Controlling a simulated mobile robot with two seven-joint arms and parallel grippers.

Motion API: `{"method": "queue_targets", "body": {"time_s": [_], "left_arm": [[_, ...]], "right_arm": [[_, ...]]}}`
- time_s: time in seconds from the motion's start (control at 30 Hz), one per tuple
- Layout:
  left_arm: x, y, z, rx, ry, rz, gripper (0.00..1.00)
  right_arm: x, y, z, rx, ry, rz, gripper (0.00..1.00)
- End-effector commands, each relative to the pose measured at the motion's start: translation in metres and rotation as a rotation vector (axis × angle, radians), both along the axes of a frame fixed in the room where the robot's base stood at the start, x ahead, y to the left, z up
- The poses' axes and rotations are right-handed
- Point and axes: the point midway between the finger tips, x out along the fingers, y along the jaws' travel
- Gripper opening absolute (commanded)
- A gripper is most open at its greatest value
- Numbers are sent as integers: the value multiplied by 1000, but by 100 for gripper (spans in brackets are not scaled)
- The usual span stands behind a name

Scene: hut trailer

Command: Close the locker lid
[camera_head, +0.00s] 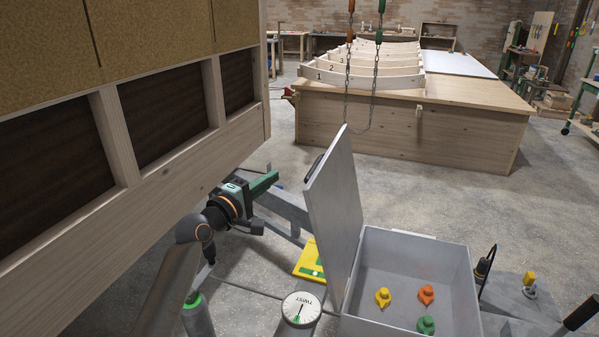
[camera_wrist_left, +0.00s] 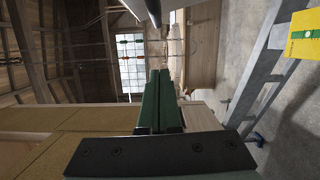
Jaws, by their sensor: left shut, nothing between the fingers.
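The grey locker (camera_head: 410,245) stands open at the lower right of the head view. Its flat grey lid (camera_head: 335,215) stands steeply raised along the locker's left side, leaning slightly left, with a dark handle on its outer face. My left gripper (camera_head: 268,182) is left of the lid, apart from it, on its outer side. Its green fingers are shut and empty; they also show together in the left wrist view (camera_wrist_left: 158,100). My right gripper is not in view.
Yellow, orange and green knobs (camera_head: 426,293) are inside the locker. A wooden-framed panel (camera_head: 150,130) stands close on the left. A round dial (camera_head: 301,309) and yellow plate (camera_head: 308,262) are near the lid's foot. Chains (camera_head: 348,75) hang behind the lid.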

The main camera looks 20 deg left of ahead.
Motion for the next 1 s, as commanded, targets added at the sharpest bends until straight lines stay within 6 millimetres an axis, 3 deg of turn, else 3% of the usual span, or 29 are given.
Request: {"method": "queue_targets", "body": {"time_s": [0.33,0.6,1.0], "left_arm": [[53,-16,1,2,-1,0,0],[51,-51,4,0,-1,-1,0],[51,-56,2,2,-1,0,0]], "right_arm": [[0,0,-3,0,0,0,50],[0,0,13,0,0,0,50],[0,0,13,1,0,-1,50]]}}
